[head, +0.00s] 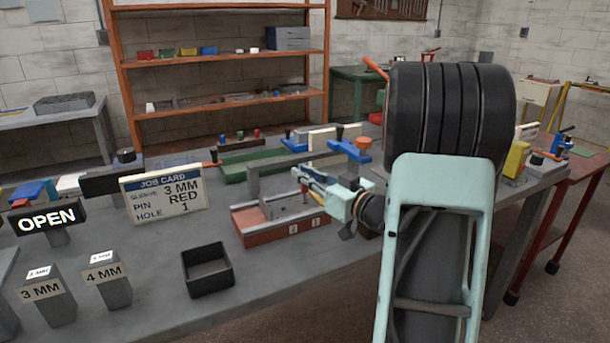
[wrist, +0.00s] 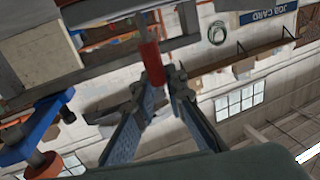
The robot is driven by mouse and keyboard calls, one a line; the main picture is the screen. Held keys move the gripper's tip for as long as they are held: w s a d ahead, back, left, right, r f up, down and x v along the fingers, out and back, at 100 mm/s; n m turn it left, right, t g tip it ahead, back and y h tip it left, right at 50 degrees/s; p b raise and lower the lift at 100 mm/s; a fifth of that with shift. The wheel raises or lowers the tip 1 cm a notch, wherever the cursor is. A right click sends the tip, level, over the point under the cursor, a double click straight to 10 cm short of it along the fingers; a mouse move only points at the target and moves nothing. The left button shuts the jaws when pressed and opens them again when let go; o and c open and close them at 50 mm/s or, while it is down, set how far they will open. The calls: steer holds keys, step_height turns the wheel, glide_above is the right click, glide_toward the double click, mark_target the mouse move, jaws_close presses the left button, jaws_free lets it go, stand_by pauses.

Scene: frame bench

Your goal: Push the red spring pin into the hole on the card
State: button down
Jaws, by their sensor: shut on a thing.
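My gripper (wrist: 160,88) is shut on the red spring pin (wrist: 151,62), which sticks out past the fingertips in the wrist view. In the head view my gripper (head: 306,180) is above the fixture (head: 262,238), a reddish base with a grey top; the pin is too small to make out there. Labels 2 and 1 are on the fixture's front right, 1 being further right. The job card (head: 163,194) stands left of the fixture and reads sleeve 3 MM, pin RED, hole 1. The hole itself cannot be made out.
A grey bar (head: 282,160) and a blue clamp (head: 350,151) stand just behind my gripper; the clamp also shows in the wrist view (wrist: 40,130). A black open bin (head: 207,270) and the 3 MM (head: 45,294) and 4 MM posts (head: 107,281) stand at front left.

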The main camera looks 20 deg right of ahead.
steer(key=shift+f+b, duration=1.15)
steer(key=shift+f, duration=0.15)
steer(key=c, duration=1.9)
jaws_free()
steer(key=v, duration=1.2)
